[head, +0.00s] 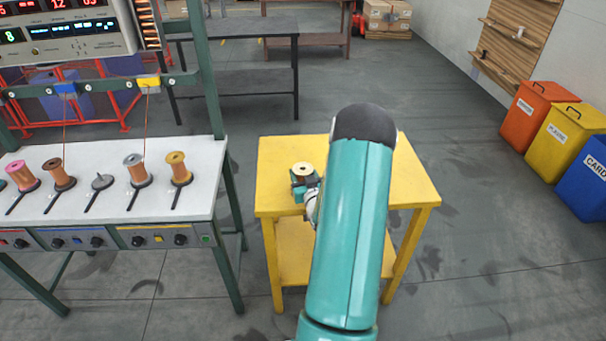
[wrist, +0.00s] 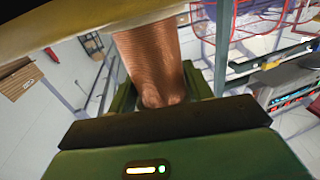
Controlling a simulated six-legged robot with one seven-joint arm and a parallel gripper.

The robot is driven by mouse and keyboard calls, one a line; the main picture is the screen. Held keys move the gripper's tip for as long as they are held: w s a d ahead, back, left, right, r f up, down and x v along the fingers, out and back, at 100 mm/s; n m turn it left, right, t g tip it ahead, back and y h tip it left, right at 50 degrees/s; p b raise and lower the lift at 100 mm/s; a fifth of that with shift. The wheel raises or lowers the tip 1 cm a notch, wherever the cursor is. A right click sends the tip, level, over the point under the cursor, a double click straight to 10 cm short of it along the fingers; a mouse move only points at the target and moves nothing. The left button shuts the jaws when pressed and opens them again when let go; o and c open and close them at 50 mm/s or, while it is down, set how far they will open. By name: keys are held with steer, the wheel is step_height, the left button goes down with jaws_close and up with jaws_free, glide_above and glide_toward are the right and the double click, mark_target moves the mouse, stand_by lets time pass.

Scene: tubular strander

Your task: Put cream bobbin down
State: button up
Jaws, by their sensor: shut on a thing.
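The cream bobbin has a pale cream top flange (head: 303,168) and copper-coloured wire. In the head view it is over the left part of the yellow table (head: 280,200). My gripper (head: 303,184) is shut on it, partly hidden behind my arm. In the wrist view the copper winding (wrist: 150,60) stands between the fingers of my gripper (wrist: 165,98), and a cream edge crosses the upper left. I cannot tell whether the bobbin touches the tabletop.
The visible tabletop around the bobbin is bare. Left of it, a white strander bench (head: 100,205) carries several bobbins on spindles and one empty spindle (head: 101,182). A dark table (head: 245,30) stands behind. Orange, yellow and blue bins (head: 570,135) stand at the right.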

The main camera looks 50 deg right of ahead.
steer(key=o, duration=1.5)
steer(key=shift+c, duration=0.2)
steer(key=shift+f, duration=0.1)
steer(key=shift+s+a, duration=0.1)
steer(key=shift+s, duration=0.05)
steer(key=v, duration=1.1)
steer(key=shift+s, duration=0.3)
steer(key=shift+w+a+r, duration=0.1)
steer(key=shift+r, duration=0.1)
